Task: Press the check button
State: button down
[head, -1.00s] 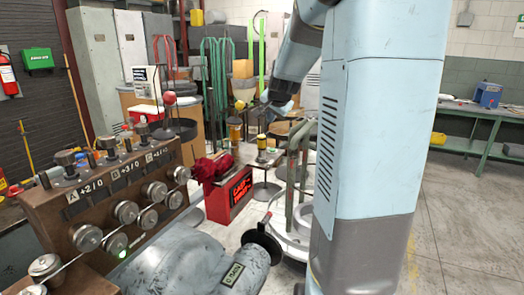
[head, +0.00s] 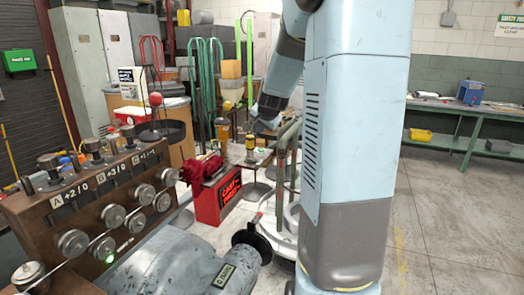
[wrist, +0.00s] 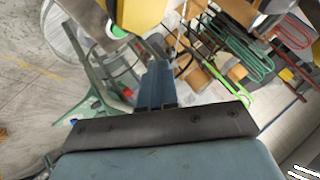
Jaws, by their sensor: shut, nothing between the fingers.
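My gripper (head: 257,122) is in the middle of the head view, close to a small yellow-and-black post (head: 250,147) on the red-fronted bench; I cannot tell whether they touch. In the wrist view my gripper (wrist: 157,66) shows as a narrow blue shape with its fingers together and nothing held. No button is clearly labelled as the check button. A small red spot (wrist: 128,92) shows beside green framework in the wrist view. A green light (head: 110,258) glows low on the brown spring coiler panel (head: 35,212) in the head view.
A red vise (head: 203,169) sits on the red-fronted bench (head: 218,203). Green tube rails (head: 286,155) stand right of it. The coiler's grey housing (head: 175,265) fills the lower left, with a black disc (head: 252,240) beside it. Open floor (head: 440,220) lies at right.

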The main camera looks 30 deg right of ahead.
aim_at(262, 150)
jog(key=shift+f, duration=2.3)
jog(key=shift+f, duration=0.1)
jog(key=shift+s+f, duration=0.1)
jog(key=shift+f, duration=0.15)
jog(key=shift+f, duration=0.4)
dwell(1.0)
jog(key=shift+r, duration=0.85)
jog(key=shift+r, duration=2.5)
